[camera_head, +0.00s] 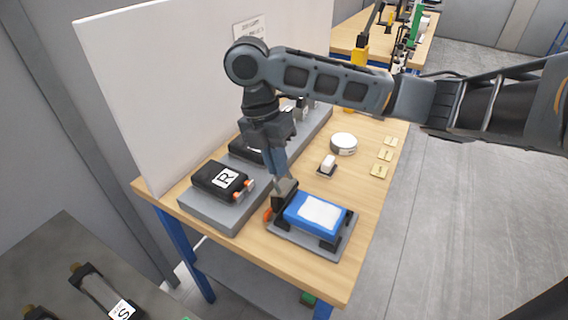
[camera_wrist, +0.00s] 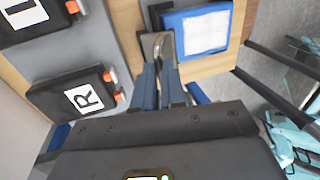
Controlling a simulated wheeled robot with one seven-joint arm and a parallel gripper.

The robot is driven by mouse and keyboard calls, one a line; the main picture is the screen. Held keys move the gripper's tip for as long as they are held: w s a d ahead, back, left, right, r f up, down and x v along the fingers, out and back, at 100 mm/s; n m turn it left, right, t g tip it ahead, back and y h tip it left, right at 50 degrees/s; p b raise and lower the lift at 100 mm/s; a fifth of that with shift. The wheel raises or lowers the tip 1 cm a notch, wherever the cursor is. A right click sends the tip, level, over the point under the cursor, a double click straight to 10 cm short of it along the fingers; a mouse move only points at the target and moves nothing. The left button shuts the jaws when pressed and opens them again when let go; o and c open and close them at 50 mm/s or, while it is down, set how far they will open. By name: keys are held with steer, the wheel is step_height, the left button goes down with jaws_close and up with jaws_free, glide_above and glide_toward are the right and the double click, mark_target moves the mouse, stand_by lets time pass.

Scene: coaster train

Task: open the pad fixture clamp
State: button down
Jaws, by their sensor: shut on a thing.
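The pad fixture (camera_head: 295,251) is a grey plate near the front edge of the wooden table. It bears a blue block with a white pad (camera_head: 320,212), with black corner pieces around it. The clamp (camera_head: 283,193) is a dark piece at the fixture's left side, with an orange part (camera_head: 268,214) below it. My gripper (camera_head: 281,180) points down there, and its fingers are shut on the clamp. In the wrist view the fingertips (camera_wrist: 164,64) meet at the clamp beside the blue block (camera_wrist: 170,20). The fingers partly hide the clamp, so its exact angle is unclear.
A black box marked R (camera_head: 222,180) sits on a grey raised strip to the left, close to my gripper. A small white block (camera_head: 328,163), a round white-topped disc (camera_head: 344,143) and yellow tags (camera_head: 380,171) lie behind. A white panel (camera_head: 165,90) borders the table's left side.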

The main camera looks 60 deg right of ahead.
steer(key=shift+w+a+f+g, duration=0.1)
steer(key=shift+w+f+g, duration=0.15)
steer(key=shift+w+g, duration=0.8)
steer(key=shift+w+d+f+g, duration=0.1)
steer(key=shift+w+f+g, duration=0.35)
steer(key=shift+g, duration=1.05)
steer(key=shift+w+a+f+g, duration=0.1)
steer(key=shift+w+g, duration=0.8)
steer(key=shift+g, duration=0.35)
steer(key=shift+w+f+g, duration=0.15)
steer(key=shift+f+g, duration=0.05)
steer(key=shift+g, duration=0.2)
steer(key=shift+f, duration=0.1)
steer(key=c, duration=1.2)
jaws_free()
